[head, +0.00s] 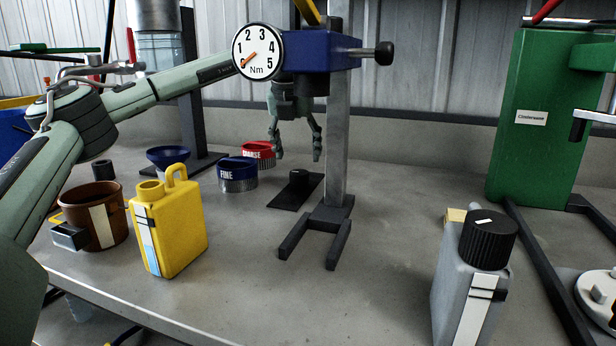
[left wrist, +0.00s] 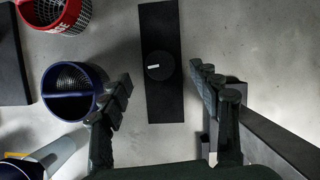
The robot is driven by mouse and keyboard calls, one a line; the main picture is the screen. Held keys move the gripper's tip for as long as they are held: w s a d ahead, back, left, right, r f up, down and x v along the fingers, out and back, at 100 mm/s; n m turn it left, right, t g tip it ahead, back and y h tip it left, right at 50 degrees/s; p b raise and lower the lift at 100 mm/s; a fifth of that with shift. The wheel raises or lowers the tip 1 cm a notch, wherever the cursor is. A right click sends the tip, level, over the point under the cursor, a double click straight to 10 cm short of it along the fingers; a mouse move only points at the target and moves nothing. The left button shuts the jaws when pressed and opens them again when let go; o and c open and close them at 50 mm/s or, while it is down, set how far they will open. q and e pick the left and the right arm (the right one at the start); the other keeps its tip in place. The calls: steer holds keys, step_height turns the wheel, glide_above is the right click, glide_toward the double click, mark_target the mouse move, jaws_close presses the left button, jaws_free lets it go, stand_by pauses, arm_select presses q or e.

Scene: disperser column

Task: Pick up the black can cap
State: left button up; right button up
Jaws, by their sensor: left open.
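A small round black cap (head: 298,178) with a white mark lies on a dark flat strip (head: 286,195) on the bench, behind the column's forked foot. In the left wrist view the cap (left wrist: 160,66) sits on the strip (left wrist: 158,22), between the fingers in the picture. My left gripper (head: 298,156) is open and empty, pointing down above the cap, partly hidden behind the blue gauge head. Its spread fingers also show in the left wrist view (left wrist: 163,85). A grey can (head: 462,290) at front right wears a larger black cap (head: 486,238). My right gripper is not seen.
The steel column (head: 338,130) and blue gauge head (head: 318,52) stand close to the gripper. Blue FINE (head: 238,175) and red (head: 259,152) sieve cups are left of the strip. A yellow can (head: 172,232) stands front left.

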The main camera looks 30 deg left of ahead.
mark_target(299, 173)
arm_select(q)
steer(key=x, duration=0.7)
steer(key=shift+s+f, duration=0.25)
steer(key=shift+s, duration=0.1)
steer(key=c, duration=0.8)
